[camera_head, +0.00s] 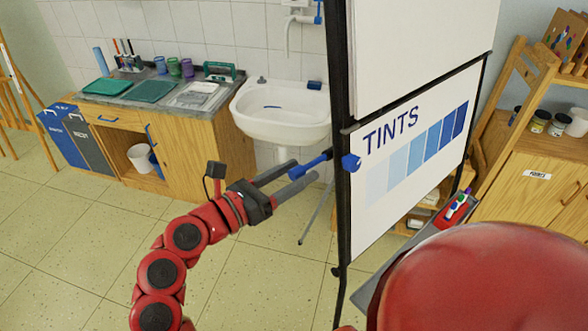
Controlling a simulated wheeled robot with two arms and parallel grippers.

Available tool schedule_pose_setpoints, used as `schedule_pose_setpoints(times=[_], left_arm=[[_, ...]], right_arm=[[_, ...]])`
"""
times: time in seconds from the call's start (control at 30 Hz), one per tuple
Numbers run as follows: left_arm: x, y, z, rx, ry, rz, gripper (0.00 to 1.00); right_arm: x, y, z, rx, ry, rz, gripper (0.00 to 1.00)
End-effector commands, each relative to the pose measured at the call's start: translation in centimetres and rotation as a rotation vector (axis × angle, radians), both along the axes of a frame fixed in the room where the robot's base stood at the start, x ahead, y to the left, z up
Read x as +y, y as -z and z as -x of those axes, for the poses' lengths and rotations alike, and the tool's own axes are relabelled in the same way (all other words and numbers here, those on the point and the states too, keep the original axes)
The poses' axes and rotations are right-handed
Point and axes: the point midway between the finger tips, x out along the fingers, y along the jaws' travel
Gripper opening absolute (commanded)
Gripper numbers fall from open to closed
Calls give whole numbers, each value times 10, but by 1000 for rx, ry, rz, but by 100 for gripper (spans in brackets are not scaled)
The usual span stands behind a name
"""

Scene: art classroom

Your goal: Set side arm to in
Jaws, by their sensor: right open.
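The side arm (318,160) is a short blue bar on the left side of the black-framed flip chart stand (341,200). It sticks out to the left, away from the board, near a blue knob (351,163) on the frame. My right gripper (306,169) is open, with its two grey fingers pointing at the stand. The outer end of the side arm appears between the fingers; I cannot tell whether they touch it. My left gripper is not in view.
The TINTS sheet (415,150) hangs on the stand, with a pen tray (452,213) below right. A white sink (283,112) and a wooden counter (190,140) stand behind. A wooden cabinet (525,190) is at right.

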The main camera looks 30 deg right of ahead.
Motion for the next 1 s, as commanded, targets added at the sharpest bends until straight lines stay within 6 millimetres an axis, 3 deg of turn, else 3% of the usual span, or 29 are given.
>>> schedule_pose_setpoints(times=[0.17, 0.47, 1.0], left_arm=[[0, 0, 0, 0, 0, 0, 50], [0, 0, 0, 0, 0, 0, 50], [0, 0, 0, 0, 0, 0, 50]], right_arm=[[0, 0, 0, 0, 0, 0, 56], [1, 0, 0, 0, 0, 0, 2], [1, 0, 0, 0, 0, 0, 0]])
